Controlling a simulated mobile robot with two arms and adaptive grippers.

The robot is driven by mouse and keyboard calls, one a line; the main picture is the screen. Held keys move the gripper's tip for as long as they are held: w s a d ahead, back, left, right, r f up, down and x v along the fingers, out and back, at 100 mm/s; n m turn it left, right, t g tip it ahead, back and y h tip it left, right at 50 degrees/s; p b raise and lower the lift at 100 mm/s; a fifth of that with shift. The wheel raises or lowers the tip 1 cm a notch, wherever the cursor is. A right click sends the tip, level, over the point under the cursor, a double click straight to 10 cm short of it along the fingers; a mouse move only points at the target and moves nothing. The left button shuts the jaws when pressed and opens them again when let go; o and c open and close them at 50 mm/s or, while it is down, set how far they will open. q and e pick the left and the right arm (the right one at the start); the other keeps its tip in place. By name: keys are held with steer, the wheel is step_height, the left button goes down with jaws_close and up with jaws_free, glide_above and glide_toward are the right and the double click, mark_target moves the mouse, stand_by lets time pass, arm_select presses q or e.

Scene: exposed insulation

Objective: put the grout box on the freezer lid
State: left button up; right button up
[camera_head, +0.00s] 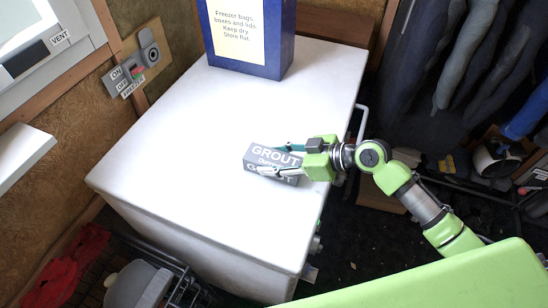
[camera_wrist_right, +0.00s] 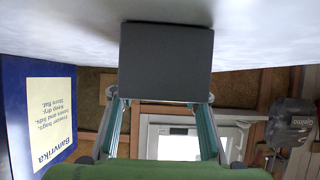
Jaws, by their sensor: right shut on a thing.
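The grey grout box (camera_head: 272,163), with white GROUT lettering, is over the front right part of the white freezer lid (camera_head: 190,130). My right gripper (camera_head: 283,160) reaches in from the right and is shut on the box, with a finger on each side. In the right wrist view the plain dark face of the grout box (camera_wrist_right: 166,62) sits between the fingertips, against the pale lid (camera_wrist_right: 50,28). The box is on the lid or very close above it; I cannot tell whether it touches. My left gripper is not in view.
A blue box of freezer bags (camera_head: 245,40) stands at the lid's back. The lid is otherwise clear. A freezer switch panel (camera_head: 137,62) is on the left wall. Dark clothing (camera_head: 450,50) hangs at right. A red cloth (camera_head: 75,265) lies at lower left.

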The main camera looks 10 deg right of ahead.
steer(key=o, duration=1.5)
steer(key=shift+f, duration=0.1)
steer(key=shift+s+d, duration=0.1)
steer(key=shift+d, duration=0.15)
steer(key=b+v, duration=0.2)
steer(key=v, duration=0.8)
steer(key=shift+s+d+r, duration=0.2)
steer(key=shift+r, duration=0.05)
steer(key=shift+s+d+r+b, duration=0.2)
steer(key=shift+d+r+b, duration=0.1)
steer(key=shift+r, duration=0.05)
